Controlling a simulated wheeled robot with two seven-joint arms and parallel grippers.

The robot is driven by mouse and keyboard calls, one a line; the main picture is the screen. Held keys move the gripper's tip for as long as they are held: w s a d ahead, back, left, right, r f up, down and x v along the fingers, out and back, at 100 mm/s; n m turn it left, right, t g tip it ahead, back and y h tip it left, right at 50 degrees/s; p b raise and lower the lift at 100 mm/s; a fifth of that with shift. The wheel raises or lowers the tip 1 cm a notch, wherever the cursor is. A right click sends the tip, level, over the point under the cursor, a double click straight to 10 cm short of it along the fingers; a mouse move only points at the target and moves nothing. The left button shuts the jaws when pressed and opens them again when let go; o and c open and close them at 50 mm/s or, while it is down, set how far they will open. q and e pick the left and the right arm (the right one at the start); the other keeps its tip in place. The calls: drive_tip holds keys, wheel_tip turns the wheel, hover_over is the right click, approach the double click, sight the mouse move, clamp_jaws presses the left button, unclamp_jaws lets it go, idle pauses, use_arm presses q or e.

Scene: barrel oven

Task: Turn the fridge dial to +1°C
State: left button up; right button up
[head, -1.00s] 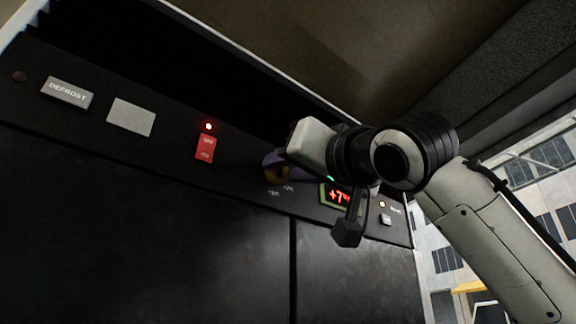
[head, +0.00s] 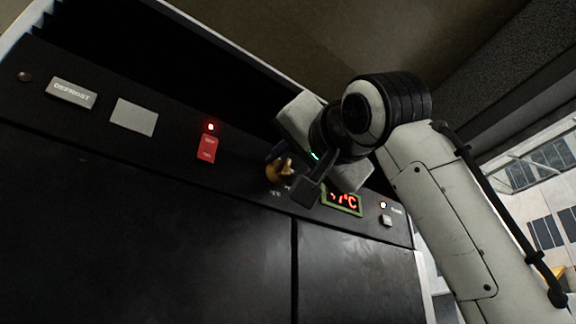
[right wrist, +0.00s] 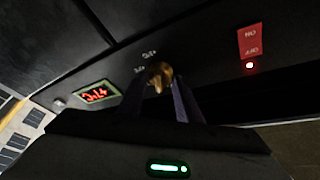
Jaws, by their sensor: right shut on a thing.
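The fridge dial (head: 280,172) is a small brass knob on the black control panel. It also shows in the right wrist view (right wrist: 159,75). My right gripper (head: 277,158) is at the dial, with its dark purple fingers on either side of it; it is shut on the knob. In the head view the gripper body hides part of the fingers. The red digital display (head: 342,200), framed in green, is partly covered in the head view. In the right wrist view the display (right wrist: 97,94) appears upside down and seems to read +7°C. My left gripper is not in view.
A red switch (head: 206,149) with a lit red lamp (head: 210,127) sits left of the dial. A DEFROST plate (head: 72,93) and a blank plate (head: 134,117) are farther left. A small button (head: 386,220) with a lit lamp lies right of the display.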

drive_tip(key=shift+m+h, duration=0.5)
drive_tip(key=shift+m, duration=0.7)
drive_tip(key=o, duration=1)
drive_tip(key=shift+o, duration=0.2)
drive_tip(key=shift+s+d+f, duration=0.1)
drive_tip(key=shift+s+f, duration=0.05)
drive_tip(key=shift+s, duration=0.3)
drive_tip(key=b+v, duration=0.4)
drive_tip(key=v, duration=0.5)
drive_tip(key=shift+s+r, duration=0.2)
drive_tip(key=shift+s, duration=0.05)
drive_tip(key=shift+d, duration=0.1)
